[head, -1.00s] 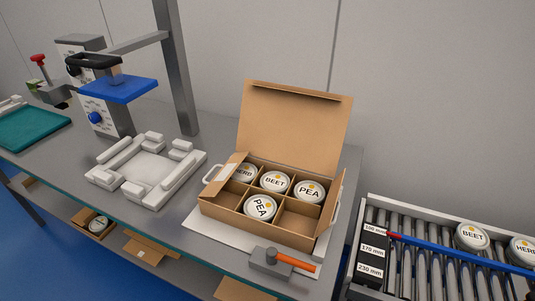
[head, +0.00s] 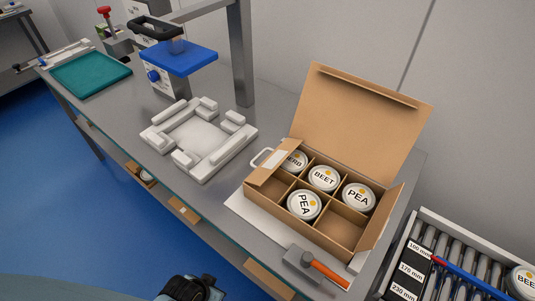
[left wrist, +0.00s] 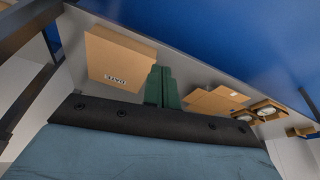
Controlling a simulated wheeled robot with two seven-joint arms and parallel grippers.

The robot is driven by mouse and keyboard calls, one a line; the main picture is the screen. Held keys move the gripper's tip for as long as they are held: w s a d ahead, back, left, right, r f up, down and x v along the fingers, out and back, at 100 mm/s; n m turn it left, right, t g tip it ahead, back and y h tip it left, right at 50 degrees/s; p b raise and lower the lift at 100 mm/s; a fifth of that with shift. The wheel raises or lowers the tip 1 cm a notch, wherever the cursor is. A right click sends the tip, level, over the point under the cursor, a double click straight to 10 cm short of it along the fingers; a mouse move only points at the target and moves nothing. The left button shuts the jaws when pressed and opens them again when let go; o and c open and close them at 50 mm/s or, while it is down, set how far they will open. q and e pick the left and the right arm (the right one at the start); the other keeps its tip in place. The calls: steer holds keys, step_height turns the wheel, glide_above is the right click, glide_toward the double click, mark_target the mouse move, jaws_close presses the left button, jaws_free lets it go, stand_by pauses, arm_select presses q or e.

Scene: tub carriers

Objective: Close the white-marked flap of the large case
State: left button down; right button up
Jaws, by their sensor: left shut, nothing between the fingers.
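The large case (head: 310,222) is an open cardboard box on the bench at centre right, its big lid (head: 360,120) standing up at the back. Its left side flap (head: 267,175) stands open, tilted outward, with a white patch near its far end. The right side flap (head: 381,215) is also open. Inside are round tins labelled HERB, BEET and PEA; the front right compartment is empty. My left gripper (left wrist: 160,72) is shut and empty in the left wrist view; part of my left wrist shows at the bottom of the head view, away from the case. My right gripper is not in view.
A white fixture (head: 200,140), blue-topped press (head: 180,58) and green tray (head: 90,73) stand leftward. A roller conveyor (head: 450,265) is at right. Cartons lie on the lower shelf.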

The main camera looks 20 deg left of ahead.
arm_select(q)
steer(key=w+d+r+t+p, duration=0.1)
steer(key=w+r, duration=0.1)
steer(key=r, duration=0.4)
steer(key=w+d+r+t+h+p, duration=0.1)
steer(key=w+r, duration=0.2)
steer(key=r, duration=0.4)
steer(key=w+d+r+h+p, duration=0.1)
steer(key=w+r, duration=0.2)
steer(key=r, duration=0.3)
steer(key=shift+r+m+t, duration=0.3)
steer(key=shift+t, duration=0.1)
step_height(320, 180, up, 12)
steer(key=n+t+h+p, duration=0.1)
steer(key=n+t+h, duration=0.1)
steer(key=t+h, duration=0.35)
glide_above(274, 165)
steer(key=a, duration=0.2)
steer(key=shift+w+d+r+t+y, duration=0.1)
steer(key=shift+w+r+t+y, duration=0.1)
steer(key=shift+t+y, duration=0.6)
steer(key=f, duration=0.1)
steer(key=d+f, duration=0.1)
steer(key=shift+s+f, duration=0.1)
steer(key=shift+f, duration=0.25)
steer(key=shift+s+d+f+b, duration=0.15)
steer(key=shift+d+f+b, duration=0.15)
steer(key=shift+f, duration=0.35)
steer(key=shift+d, duration=0.1)
